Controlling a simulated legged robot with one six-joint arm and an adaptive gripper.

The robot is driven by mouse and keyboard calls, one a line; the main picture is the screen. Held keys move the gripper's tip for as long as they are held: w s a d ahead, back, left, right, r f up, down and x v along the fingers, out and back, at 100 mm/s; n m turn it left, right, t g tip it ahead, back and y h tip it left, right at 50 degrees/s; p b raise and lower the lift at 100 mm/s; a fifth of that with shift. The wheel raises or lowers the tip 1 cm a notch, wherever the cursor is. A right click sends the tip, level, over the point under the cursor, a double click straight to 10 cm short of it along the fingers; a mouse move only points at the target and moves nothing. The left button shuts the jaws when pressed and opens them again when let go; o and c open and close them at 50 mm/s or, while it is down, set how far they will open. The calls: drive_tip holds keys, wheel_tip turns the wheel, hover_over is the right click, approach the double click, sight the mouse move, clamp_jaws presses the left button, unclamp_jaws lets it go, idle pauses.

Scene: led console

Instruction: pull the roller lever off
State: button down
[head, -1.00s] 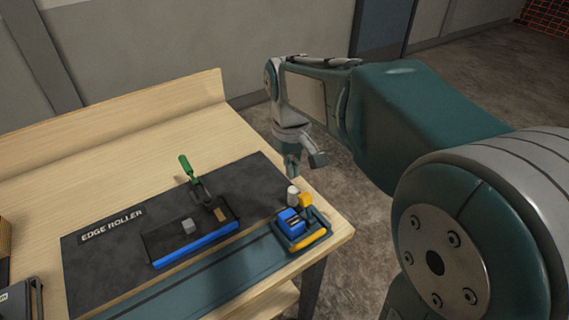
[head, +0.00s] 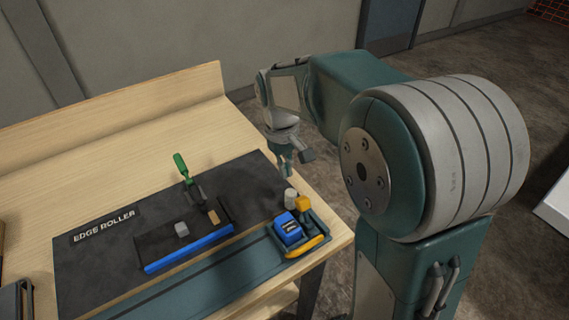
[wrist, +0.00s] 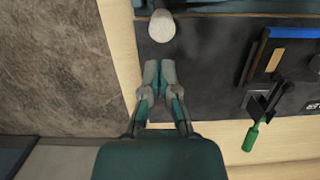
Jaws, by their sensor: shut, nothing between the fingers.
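The roller lever (head: 184,168) has a green handle on a dark bracket and stands tilted up at the back of the edge roller unit. In the wrist view its green handle (wrist: 250,137) is at the right. The edge roller unit (head: 160,244) is a black block with a blue front strip, a small grey cube and a tan piece on it. My gripper (head: 286,172) hangs near the table's right edge, well to the right of the lever. In the wrist view my gripper (wrist: 159,66) is shut and empty, with its tips close to a pale cylinder (wrist: 162,26).
A tray (head: 322,240) at the front right corner holds a blue box (head: 288,229), a yellow block (head: 303,203) and a yellow-handled item. The pale cylinder also shows in the head view (head: 290,195). A raised wooden back board (head: 120,114) edges the table.

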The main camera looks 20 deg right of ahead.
sight(293, 210)
drive_tip(key=f, duration=0.4)
drive_tip(key=s+f, duration=0.1)
drive_tip(key=f, duration=0.1)
drive_tip(key=shift+a, duration=0.2)
drive_tip(key=shift+s+d+r, duration=0.25)
drive_tip(key=shift+s+r, duration=0.5)
drive_tip(key=shift+s, duration=0.2)
drive_tip(key=shift+s+d+r, duration=0.3)
drive_tip(key=shift+s+d, duration=0.15)
drive_tip(key=shift+s, duration=0.2)
drive_tip(key=shift+a, duration=0.15)
